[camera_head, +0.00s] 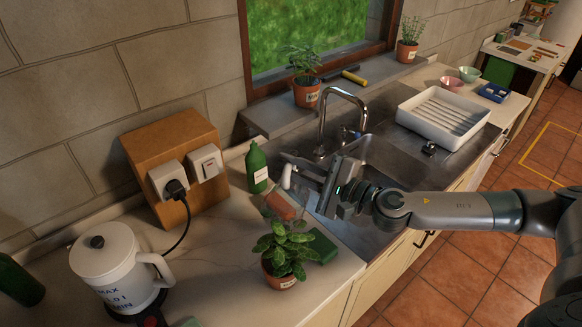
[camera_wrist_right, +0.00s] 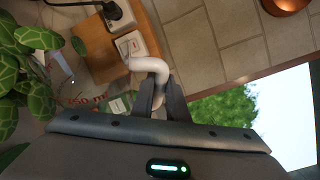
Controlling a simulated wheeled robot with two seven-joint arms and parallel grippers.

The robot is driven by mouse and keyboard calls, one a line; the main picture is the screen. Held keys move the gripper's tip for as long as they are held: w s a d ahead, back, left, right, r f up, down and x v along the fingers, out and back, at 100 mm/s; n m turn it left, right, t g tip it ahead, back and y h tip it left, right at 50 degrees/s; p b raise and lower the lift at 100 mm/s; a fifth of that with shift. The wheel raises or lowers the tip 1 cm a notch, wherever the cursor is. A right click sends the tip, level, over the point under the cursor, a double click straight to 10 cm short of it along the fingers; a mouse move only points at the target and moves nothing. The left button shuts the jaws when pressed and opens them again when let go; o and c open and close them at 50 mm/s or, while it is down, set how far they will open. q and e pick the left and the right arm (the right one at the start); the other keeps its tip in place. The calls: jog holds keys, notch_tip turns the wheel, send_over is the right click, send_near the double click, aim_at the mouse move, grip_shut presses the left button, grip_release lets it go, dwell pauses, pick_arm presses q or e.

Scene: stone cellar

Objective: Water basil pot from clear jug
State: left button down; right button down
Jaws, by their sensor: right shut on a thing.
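A broad-leaved plant in a terracotta pot (camera_head: 284,273), which looks like the basil, stands on the near counter; its label is too small to read. Its leaves also show at the left of the right wrist view (camera_wrist_right: 22,75). My right gripper (camera_head: 330,188) is shut on the white handle (camera_wrist_right: 150,68) of the clear jug, behind and right of the plant, near the sink's left edge. The jug's see-through body with red markings (camera_wrist_right: 85,99) shows faintly in the wrist view. Its water level and tilt are hard to tell. My left gripper is out of view.
A white kettle (camera_head: 118,268) stands left. The faucet (camera_head: 343,97) rises behind the sink. Two other potted plants (camera_head: 306,94) (camera_head: 407,52) are on the sill.

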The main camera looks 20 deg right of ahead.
jog(key=shift+s+a, duration=0.1)
jog(key=shift+s+a+n+t+b, duration=0.15)
jog(key=shift+s+n+t+b, duration=0.15)
jog(key=shift+s+n+b, duration=0.1)
dwell(1.1)
jog(key=shift+w+r+m+p, duration=0.25)
jog(key=shift+w+m+p, duration=0.05)
jog(key=shift+p, duration=0.55)
jog(key=shift+w+d, duration=0.15)
jog(key=shift+d, duration=0.1)
jog(key=shift+f, duration=0.15)
jog(key=shift+w+p, duration=0.1)
jog(key=shift+p, duration=0.2)
